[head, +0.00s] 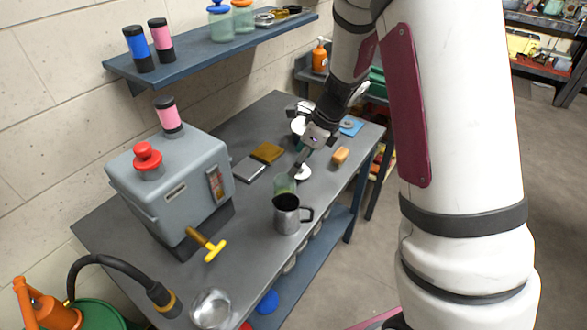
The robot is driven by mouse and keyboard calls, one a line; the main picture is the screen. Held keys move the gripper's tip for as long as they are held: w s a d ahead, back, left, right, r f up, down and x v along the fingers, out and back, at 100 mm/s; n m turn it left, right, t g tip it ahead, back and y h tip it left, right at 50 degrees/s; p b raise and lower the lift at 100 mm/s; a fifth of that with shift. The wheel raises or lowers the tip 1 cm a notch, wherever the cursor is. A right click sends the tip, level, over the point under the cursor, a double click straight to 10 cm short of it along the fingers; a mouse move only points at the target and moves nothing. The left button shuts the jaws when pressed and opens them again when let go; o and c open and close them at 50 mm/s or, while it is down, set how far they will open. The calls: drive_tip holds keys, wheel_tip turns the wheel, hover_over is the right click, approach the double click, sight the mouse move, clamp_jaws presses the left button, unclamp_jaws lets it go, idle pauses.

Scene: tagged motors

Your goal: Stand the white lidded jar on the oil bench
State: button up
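Another white round thing (298,126) is partly hidden behind my gripper.
A grey machine with a red knob (147,156) and yellow handle (212,250) fills the bench's left side. A wall shelf (210,57) holds jars with blue and orange lids. An orange block (340,155) lies near the right edge. A glass bowl (211,308) is at the front.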

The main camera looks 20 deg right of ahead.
drive_tip(key=s+a+r+n, duration=0.2)
drive_tip(key=s+r+n, duration=0.35)
drive_tip(key=r, duration=0.25)
drive_tip(key=s+a+r+n, duration=0.3)
drive_tip(key=s+r+n, duration=0.2)
drive_tip(key=r+n, duration=0.3)
drive_tip(key=s+d+r+n+t+h, duration=0.1)
drive_tip(key=s+r+n, duration=0.3)
drive_tip(key=s+n, duration=0.2)
drive_tip(key=s+d+r+n+t+h, duration=0.1)
drive_tip(key=s+r+n+h, duration=0.1)
drive_tip(key=s+n, duration=0.4)
drive_tip(key=s+r, duration=0.1)
drive_tip(key=s, duration=0.3)
drive_tip(key=shift+d+r+t+h, duration=0.3)
drive_tip(key=shift+d+r+t, duration=0.1)
